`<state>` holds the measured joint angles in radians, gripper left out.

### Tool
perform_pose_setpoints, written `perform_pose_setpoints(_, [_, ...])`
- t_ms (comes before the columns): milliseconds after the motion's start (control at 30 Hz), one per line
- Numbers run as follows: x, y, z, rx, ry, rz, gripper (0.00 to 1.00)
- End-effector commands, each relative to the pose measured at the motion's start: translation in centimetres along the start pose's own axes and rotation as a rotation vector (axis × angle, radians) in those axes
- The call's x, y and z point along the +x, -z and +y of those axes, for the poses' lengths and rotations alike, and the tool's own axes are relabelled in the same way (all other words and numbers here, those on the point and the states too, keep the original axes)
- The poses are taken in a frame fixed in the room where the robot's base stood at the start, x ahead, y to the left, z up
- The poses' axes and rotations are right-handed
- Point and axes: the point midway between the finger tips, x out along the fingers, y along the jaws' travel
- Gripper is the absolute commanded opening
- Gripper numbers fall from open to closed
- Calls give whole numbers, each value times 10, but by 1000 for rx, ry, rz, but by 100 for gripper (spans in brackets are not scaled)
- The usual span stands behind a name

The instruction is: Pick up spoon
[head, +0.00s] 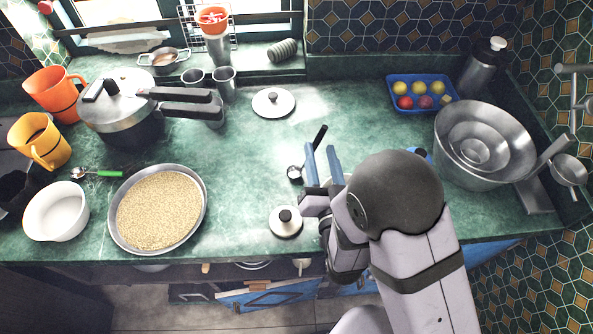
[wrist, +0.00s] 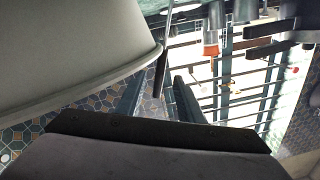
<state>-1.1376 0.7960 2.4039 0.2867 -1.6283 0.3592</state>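A spoon (head: 95,173) with a silver bowl and a green handle lies on the green counter at the left, behind the pan of grain. A small round metal scoop (head: 295,174) with a black handle is near the counter's middle, with its handle pointing back and right. My gripper (head: 321,165) is just right of this scoop, far right of the green-handled spoon. In the wrist view my gripper (wrist: 158,98) also shows apart fingers, and the green-handled spoon cannot be made out there.
A wide pan of grain (head: 158,210) and a white bowl (head: 57,210) stand front left. A pressure cooker (head: 118,108) stands behind them. Lids (head: 273,102) lie on the counter. A blue tray (head: 421,79) and nested steel bowls (head: 500,120) are at right. Mid-counter is mostly clear.

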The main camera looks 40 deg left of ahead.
Motion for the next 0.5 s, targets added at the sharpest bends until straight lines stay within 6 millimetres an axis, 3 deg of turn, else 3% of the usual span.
perform_pose_setpoints(500, [44, 1, 0, -1, -1, -1, 34])
